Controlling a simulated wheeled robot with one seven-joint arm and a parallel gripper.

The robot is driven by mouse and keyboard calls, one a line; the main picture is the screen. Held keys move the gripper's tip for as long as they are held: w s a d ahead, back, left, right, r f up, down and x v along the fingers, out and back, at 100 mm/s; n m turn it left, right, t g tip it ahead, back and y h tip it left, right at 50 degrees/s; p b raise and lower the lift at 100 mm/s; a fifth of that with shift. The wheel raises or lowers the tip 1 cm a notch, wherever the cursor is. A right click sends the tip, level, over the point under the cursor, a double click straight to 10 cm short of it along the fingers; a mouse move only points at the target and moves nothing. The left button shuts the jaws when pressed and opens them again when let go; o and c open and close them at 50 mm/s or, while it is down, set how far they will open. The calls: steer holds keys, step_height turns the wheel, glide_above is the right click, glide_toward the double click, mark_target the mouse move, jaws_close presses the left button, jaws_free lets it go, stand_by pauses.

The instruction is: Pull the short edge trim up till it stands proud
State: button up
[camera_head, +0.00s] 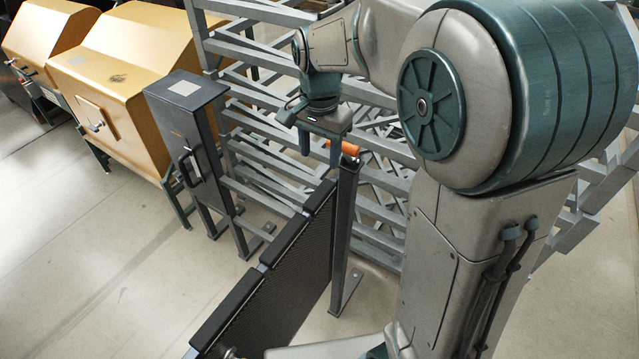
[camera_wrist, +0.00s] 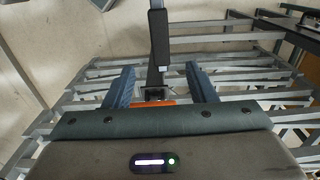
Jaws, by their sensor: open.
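A dark panel fence (camera_head: 285,270) runs from the lower left to a post, with black edge trims along its top. The shortest-looking trim (camera_head: 319,197) is at the far end, near the post. In the wrist view a black trim (camera_wrist: 158,38) lies ahead of the fingertips, its long side running up the picture. My gripper (camera_head: 320,158) is open and empty, above the post end of the fence. In the wrist view my gripper's two blue fingers (camera_wrist: 159,72) stand apart on either side of the fence line. I cannot tell how firmly the trim sits.
An orange cylinder (camera_head: 348,148) sits at the top of the grey post (camera_head: 344,215), close by my gripper. Grey metal racks (camera_head: 385,205) stand behind. A dark cabinet (camera_head: 187,135) and yellow housings (camera_head: 125,75) are at left. The floor at lower left is clear.

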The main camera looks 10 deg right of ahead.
mark_target(320, 194)
step_height(320, 194, down, 11)
steer(key=shift+r, duration=0.1)
stand_by(0.3)
